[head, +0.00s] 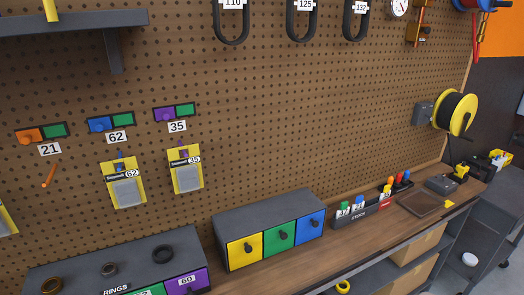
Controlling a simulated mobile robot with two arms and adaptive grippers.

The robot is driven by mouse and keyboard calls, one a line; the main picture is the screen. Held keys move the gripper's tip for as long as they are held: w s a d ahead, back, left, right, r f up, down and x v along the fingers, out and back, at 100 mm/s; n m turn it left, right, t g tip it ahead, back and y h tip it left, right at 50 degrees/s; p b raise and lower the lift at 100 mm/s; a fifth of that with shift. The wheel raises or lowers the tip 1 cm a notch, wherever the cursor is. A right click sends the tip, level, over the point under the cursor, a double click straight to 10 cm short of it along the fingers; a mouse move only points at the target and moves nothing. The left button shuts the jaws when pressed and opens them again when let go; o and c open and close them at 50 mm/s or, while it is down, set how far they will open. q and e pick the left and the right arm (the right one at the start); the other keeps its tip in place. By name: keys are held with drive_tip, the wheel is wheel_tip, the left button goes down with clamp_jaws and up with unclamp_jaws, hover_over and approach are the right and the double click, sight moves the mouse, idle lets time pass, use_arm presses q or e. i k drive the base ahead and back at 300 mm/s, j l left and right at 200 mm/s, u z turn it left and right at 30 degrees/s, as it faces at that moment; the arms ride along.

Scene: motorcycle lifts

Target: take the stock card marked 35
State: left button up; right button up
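A yellow card marked 35 (187,180) hangs on the pegboard left of centre, with a grey panel on its front and a small purple piece at its top. Above it is a purple and green piece (175,112) with a white 35 label (177,126). A similar yellow card marked 62 (125,192) hangs to its left. A dark rack lettered STOCK (352,220) stands on the bench at right, holding small numbered tags too small to read surely. Neither of my grippers is in view.
A grey box with yellow, green and blue drawers (279,242) stands on the bench below the cards. A box lettered RINGS (113,270) is at lower left. A yellow reel (457,112) sticks out from the pegboard at right. A grey shelf (60,24) juts out at upper left.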

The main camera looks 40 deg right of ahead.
sight(388, 191)
drive_tip(key=z, duration=2.25)
drive_tip(key=i+l+u, duration=0.1)
drive_tip(key=i+l, duration=0.1)
drive_tip(key=i, duration=0.05)
